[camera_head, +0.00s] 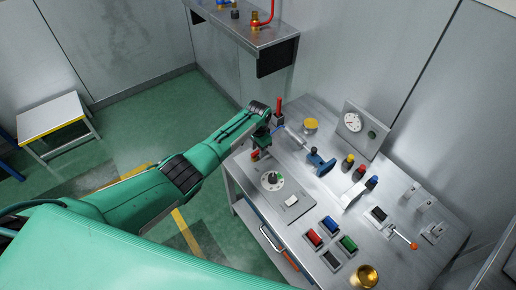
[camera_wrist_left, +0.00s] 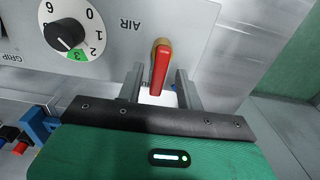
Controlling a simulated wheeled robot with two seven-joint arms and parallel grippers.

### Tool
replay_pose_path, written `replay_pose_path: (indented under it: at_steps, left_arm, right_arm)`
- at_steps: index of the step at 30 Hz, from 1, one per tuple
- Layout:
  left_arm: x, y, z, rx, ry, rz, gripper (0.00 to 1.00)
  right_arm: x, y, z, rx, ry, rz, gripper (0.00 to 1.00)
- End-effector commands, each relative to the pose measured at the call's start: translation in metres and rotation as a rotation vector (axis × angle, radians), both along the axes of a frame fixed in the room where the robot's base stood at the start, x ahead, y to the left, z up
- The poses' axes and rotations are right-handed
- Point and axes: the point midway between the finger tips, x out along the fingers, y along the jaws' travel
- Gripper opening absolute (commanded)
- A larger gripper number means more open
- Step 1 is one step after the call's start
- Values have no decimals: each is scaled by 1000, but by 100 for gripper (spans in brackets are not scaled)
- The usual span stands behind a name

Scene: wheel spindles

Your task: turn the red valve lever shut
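The red valve lever (camera_wrist_left: 162,68) stands beside the AIR label in the left wrist view, on a brass-coloured body. In the head view it is a small red piece (camera_head: 255,154) at the bench's left edge, partly hidden by my gripper. My left gripper (camera_head: 260,142) is over it. In the left wrist view its two fingers (camera_wrist_left: 160,84) are apart, one on each side of the lever, with gaps showing on both sides. I cannot tell how deep the lever sits between them. My right gripper is not in view.
A numbered dial (camera_head: 271,180) is close by the lever. A blue-handled tool (camera_head: 320,163), a gauge panel (camera_head: 362,130), coloured switches (camera_head: 331,226) and a brass cup (camera_head: 366,276) occupy the metal bench. A wall shelf (camera_head: 245,28) is behind; a stool (camera_head: 55,118) stands left.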

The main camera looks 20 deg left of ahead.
Motion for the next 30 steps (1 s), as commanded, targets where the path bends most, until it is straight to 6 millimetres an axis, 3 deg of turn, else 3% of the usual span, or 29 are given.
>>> replay_pose_path:
  at_steps: [8,24,30]
  left_arm:
    - [1,0,13,-1,-2,-2,36]
    - [0,0,113,0,-2,-1,36]
    - [0,0,135,0,-1,1,36]
  right_arm:
    - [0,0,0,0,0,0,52]
    - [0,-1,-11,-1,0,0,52]
    - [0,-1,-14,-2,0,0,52]
